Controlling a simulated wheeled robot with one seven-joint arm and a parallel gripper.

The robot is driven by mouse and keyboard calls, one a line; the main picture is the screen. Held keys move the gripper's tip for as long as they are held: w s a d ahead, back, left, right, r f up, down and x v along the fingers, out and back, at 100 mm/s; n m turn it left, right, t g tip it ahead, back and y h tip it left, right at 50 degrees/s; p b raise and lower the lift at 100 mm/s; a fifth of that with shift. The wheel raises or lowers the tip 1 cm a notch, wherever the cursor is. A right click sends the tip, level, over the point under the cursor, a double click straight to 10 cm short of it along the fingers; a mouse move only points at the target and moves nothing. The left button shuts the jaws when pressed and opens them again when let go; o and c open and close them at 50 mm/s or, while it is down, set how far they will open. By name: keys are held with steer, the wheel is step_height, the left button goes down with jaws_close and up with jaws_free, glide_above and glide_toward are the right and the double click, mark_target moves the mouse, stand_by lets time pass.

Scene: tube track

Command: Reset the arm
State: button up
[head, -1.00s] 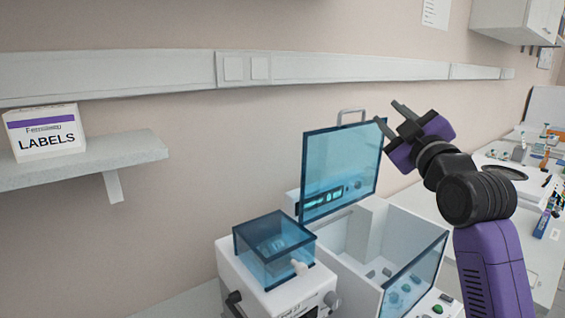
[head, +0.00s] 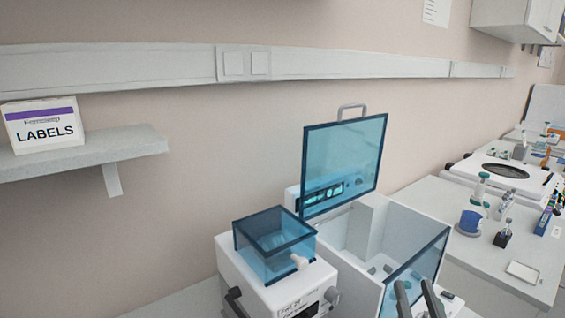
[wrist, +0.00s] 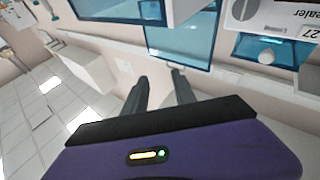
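My gripper (head: 417,297) shows only as two dark fingertips at the bottom edge of the head view, in front of the white machine's open box. In the wrist view my gripper (wrist: 162,92) has its two fingers apart, with nothing between them. The purple gripper body fills the bottom of that view. The rest of my arm is out of the head view.
A white machine (head: 390,228) with a raised blue clear lid (head: 343,165) stands at centre right. Beside it is a smaller unit with a blue clear cover (head: 272,243). A shelf (head: 120,146) holds a LABELS box (head: 43,123). A bench (head: 440,200) at right carries small items.

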steer(key=s+f+g, duration=0.2)
steer(key=s+f, duration=0.3)
steer(key=s, duration=0.6)
steer(key=s+a+f+g+b, duration=0.1)
steer(key=s+f, duration=0.5)
steer(key=s, duration=0.6)
steer(key=s+a+f+g+y+b, duration=0.1)
steer(key=s+f+g, duration=0.2)
steer(key=s, duration=0.9)
step_height(320, 180, down, 3)
steer(key=shift+s+r+g, duration=0.15)
steer(key=shift+s+g, duration=0.1)
steer(key=shift+g, duration=0.15)
